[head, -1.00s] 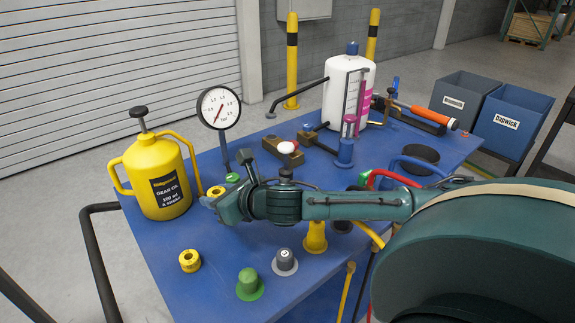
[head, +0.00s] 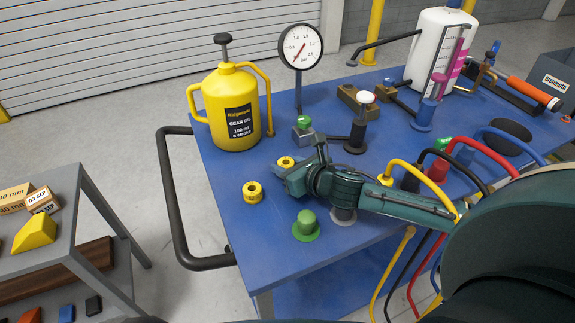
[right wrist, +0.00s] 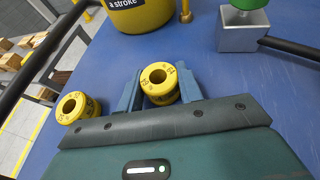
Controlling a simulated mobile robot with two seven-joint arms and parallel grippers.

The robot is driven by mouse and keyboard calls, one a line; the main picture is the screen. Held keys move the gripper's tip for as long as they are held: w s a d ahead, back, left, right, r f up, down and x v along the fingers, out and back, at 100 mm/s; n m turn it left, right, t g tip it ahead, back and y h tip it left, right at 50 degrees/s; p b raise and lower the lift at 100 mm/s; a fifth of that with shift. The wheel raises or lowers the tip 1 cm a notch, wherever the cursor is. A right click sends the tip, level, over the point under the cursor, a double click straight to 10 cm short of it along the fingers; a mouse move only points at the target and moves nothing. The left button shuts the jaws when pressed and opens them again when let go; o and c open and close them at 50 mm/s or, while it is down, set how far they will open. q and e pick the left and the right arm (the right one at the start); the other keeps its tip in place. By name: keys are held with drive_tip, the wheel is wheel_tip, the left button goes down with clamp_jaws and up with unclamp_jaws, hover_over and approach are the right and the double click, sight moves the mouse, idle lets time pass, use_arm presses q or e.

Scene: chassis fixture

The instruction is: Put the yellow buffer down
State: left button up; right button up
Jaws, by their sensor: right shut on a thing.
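A yellow buffer (head: 285,162), a short ring with a hole through it, sits between the fingers of my right gripper (head: 284,174). In the right wrist view the buffer (right wrist: 160,82) stands between the two blue-green fingers (right wrist: 160,92), hole facing up. Whether its underside touches the blue cart top (head: 232,220) cannot be told. A second, similar yellow buffer (head: 252,192) stands free on the cart, left of the gripper; it also shows in the right wrist view (right wrist: 76,107). My left gripper is not in view.
A yellow gear oil can (head: 228,112) and a pressure gauge (head: 301,47) stand behind the gripper. A green knob (head: 306,226) is in front, beside a grey one (head: 343,216) under my arm. The cart's left front is clear.

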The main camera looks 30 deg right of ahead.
drive_tip(key=shift+f, duration=0.1)
drive_tip(key=o, duration=1.1)
drive_tip(key=shift+c, duration=0.2)
drive_tip(key=shift+r, duration=0.2)
drive_tip(key=shift+s+d, duration=0.1)
drive_tip(key=shift+s, duration=0.2)
drive_tip(key=v, duration=0.9)
drive_tip(key=shift+s+r+b, duration=0.1)
drive_tip(key=shift+s+b, duration=0.1)
drive_tip(key=shift+b, duration=0.1)
drive_tip(key=shift+v, duration=0.95)
drive_tip(key=shift+r, duration=0.15)
